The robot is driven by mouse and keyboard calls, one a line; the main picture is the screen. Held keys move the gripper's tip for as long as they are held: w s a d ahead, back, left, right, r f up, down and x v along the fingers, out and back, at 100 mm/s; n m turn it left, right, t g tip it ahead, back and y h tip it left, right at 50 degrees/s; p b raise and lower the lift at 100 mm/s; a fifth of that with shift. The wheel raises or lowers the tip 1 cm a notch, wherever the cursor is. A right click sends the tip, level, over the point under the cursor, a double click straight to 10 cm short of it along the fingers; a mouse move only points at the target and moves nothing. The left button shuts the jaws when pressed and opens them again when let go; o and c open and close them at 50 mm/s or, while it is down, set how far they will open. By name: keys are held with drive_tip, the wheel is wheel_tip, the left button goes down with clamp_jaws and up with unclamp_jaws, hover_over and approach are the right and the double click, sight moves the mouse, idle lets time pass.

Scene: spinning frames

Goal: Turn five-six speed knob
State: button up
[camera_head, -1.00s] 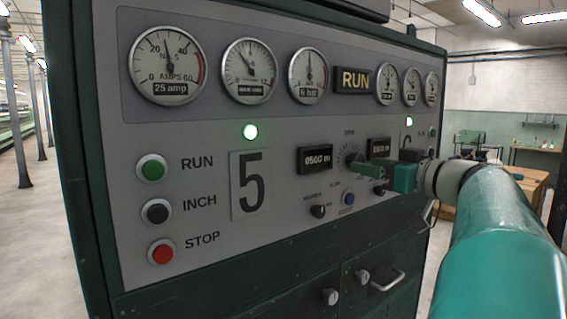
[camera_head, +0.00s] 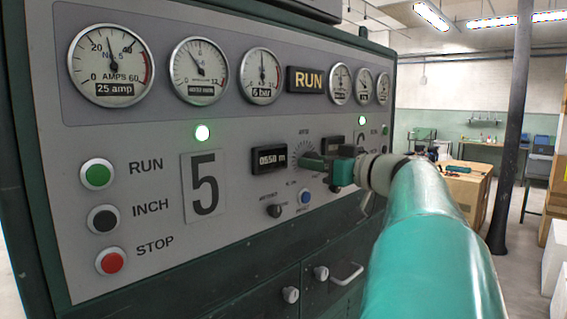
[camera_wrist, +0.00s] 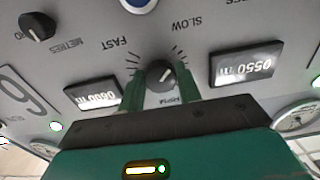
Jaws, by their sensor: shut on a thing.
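The speed knob (camera_wrist: 160,73) is a dark round knob with a short white pointer mark, set on the grey panel inside a ring of tick marks labelled FAST and SLOW. In the wrist view the lettering is upside down and the pointer slants up and right. My gripper (camera_wrist: 160,82) has one green finger on each side of the knob and is shut on it. In the head view my gripper (camera_head: 309,160) reaches the dial from the right and hides most of the knob. The counter beside it (camera_wrist: 241,68) reads 0550 m; the other counter (camera_wrist: 92,94) seems to read 0600.
A small METRES knob (camera_wrist: 38,26) and a blue button (camera_head: 305,196) sit near the dial. RUN (camera_head: 96,174), INCH and STOP (camera_head: 111,261) buttons are at the panel's left. Gauges line the top. A drawer handle (camera_head: 346,273) sticks out below. A dark column (camera_head: 513,120) stands right.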

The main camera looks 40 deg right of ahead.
drive_tip(key=n, duration=3.4)
drive_tip(key=shift+r, duration=0.15)
idle(0.4)
idle(0.4)
drive_tip(key=shift+d, duration=0.1)
drive_tip(key=o, duration=1)
